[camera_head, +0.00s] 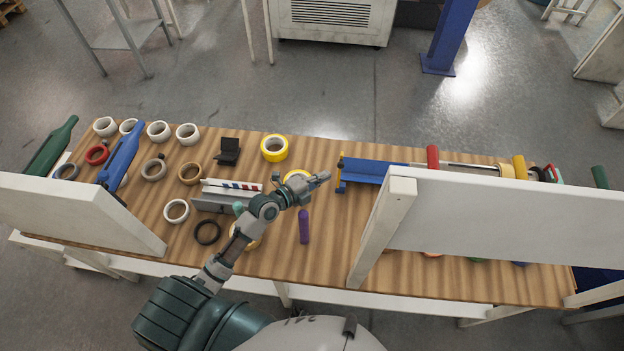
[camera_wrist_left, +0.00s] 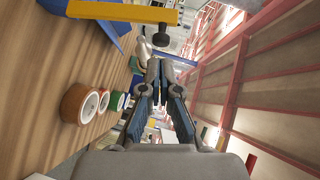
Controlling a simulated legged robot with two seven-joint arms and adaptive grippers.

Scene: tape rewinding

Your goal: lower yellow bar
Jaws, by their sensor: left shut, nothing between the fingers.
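The yellow bar (camera_wrist_left: 120,12) shows large at the top of the left wrist view, fixed at the blue device and ending beside a dark round knob (camera_wrist_left: 161,40). In the head view it is a small yellow upright (camera_head: 340,175) at the left end of the blue device (camera_head: 375,172). My left gripper (camera_head: 326,176) is just left of that end, over the table. In the wrist view its fingers (camera_wrist_left: 160,66) are shut and empty, near the knob but apart from the bar. My right gripper is not in view.
The wooden table (camera_head: 320,150) carries several tape rolls, such as a yellow one (camera_head: 274,148), and a purple cylinder (camera_head: 303,227). A white panel (camera_head: 510,220) hides part of the table's right side. Another white panel (camera_head: 75,213) stands at the left.

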